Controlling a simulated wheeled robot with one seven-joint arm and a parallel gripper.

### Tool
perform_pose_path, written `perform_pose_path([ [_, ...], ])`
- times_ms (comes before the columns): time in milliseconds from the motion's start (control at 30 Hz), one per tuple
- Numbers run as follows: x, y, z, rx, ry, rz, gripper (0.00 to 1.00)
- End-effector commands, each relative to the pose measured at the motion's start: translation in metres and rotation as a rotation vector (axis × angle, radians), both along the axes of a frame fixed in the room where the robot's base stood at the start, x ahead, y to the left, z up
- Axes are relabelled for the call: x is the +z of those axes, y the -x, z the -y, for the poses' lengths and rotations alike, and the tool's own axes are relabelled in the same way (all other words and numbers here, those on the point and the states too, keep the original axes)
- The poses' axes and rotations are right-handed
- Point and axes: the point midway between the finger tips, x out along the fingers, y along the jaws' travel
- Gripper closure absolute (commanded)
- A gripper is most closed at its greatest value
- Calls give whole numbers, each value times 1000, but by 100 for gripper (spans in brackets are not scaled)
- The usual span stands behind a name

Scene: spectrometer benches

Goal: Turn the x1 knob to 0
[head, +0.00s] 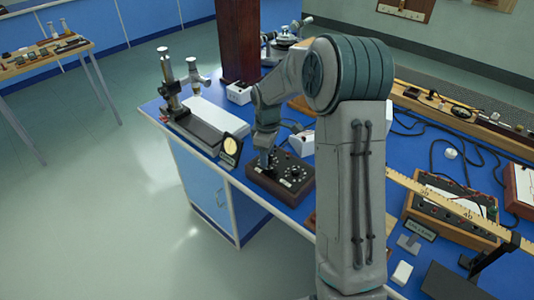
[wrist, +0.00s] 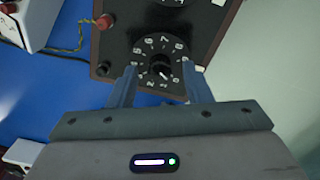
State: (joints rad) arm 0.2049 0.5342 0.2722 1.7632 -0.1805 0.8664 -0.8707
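A dark resistance box (head: 281,180) with a black top and several knobs sits near the blue bench's front edge in the head view. In the wrist view its black panel (wrist: 112,50) holds a round black dial (wrist: 158,45) ringed with white digits. A small dark knob (wrist: 159,69) is at the dial's middle. I cannot read for certain which digit it points to or which label it bears. My gripper (wrist: 159,74) points down at this dial, its two fingers apart on either side of the knob. In the head view my gripper (head: 268,160) is over the box's left part.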

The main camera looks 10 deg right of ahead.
Motion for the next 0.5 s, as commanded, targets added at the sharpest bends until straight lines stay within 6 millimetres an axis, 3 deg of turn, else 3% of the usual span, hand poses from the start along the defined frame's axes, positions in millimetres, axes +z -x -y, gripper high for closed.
perform_pose_path([
  [233,19,0,0,-1,1,3,55],
  [500,80,0,1,-2,0,4,55],
])
